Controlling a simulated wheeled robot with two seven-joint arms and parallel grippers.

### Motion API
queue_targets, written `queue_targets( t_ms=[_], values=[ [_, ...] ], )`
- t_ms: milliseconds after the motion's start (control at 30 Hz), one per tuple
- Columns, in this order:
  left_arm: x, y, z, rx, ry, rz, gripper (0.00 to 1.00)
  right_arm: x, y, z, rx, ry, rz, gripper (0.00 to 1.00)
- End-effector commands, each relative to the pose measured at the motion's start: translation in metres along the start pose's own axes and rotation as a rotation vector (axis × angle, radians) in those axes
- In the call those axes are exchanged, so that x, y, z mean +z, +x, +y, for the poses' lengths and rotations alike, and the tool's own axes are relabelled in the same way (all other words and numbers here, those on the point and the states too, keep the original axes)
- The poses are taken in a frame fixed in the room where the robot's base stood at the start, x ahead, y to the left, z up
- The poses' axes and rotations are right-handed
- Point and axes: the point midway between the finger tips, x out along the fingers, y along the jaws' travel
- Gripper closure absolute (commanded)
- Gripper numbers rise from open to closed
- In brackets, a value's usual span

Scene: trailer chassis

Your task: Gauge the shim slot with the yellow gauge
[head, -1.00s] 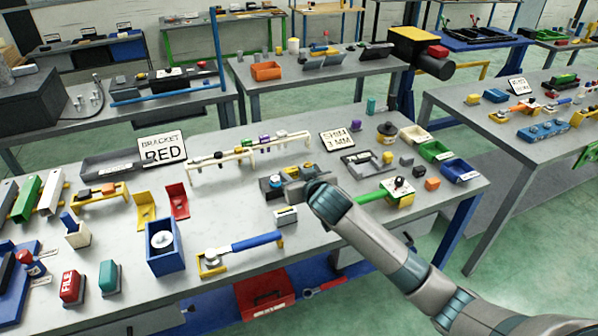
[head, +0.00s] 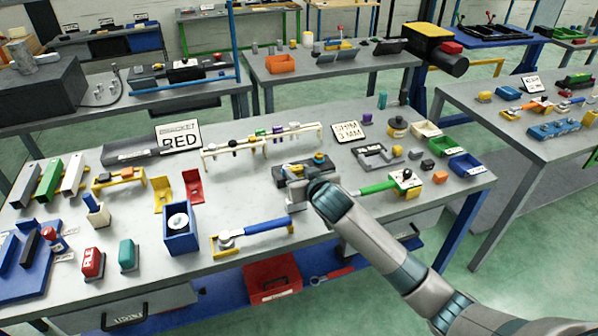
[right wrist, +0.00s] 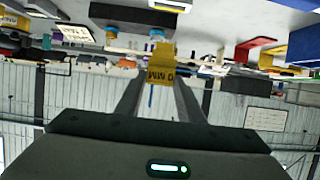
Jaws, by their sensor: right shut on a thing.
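In the right wrist view my right gripper (right wrist: 157,88) is shut on the yellow gauge (right wrist: 160,72), whose dark lettering ends in "MM". In the head view the right gripper (head: 302,184) is beside the near side of a dark block fixture (head: 287,172) with a yellow-topped blue knob (head: 319,159). The gauge is hidden there by the hand. The shim slot cannot be made out, and I cannot tell whether the gauge touches the fixture. The "SHIM 3 MM" sign (head: 348,132) stands behind. My left gripper is not in view.
A green-handled tool (head: 377,187) lies right of the hand. A blue-handled tool (head: 262,227) on a yellow stand is at the front. A rack with knobs (head: 262,146) stands behind the fixture, and a grey frame (head: 376,157) to its right. Bare tabletop lies left of the fixture.

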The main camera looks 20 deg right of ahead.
Motion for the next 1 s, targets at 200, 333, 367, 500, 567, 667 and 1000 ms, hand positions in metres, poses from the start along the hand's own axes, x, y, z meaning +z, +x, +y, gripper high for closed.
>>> queue_targets(
  t_ms=[200, 333, 367, 500, 567, 667, 1000],
  values=[
    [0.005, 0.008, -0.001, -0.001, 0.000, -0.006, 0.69, 0.014, 0.006, 0.000, 0.001, 0.001, -0.001, 0.88],
    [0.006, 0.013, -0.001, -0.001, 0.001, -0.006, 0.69, 0.024, 0.010, 0.000, 0.000, 0.002, 0.000, 0.88],
    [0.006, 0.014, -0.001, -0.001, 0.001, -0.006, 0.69, 0.026, 0.011, 0.000, 0.000, 0.002, 0.000, 0.88],
    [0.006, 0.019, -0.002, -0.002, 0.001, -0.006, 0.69, 0.037, 0.015, 0.000, 0.000, 0.002, -0.002, 0.88],
    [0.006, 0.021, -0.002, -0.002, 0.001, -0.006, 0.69, 0.041, 0.017, 0.000, 0.000, 0.001, -0.002, 0.88],
    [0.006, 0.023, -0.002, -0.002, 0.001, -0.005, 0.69, 0.045, 0.019, 0.000, 0.000, 0.001, 0.000, 0.88],
    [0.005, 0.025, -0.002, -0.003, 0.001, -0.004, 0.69, 0.051, 0.021, 0.000, 0.001, 0.001, 0.000, 0.88]
  ],
)
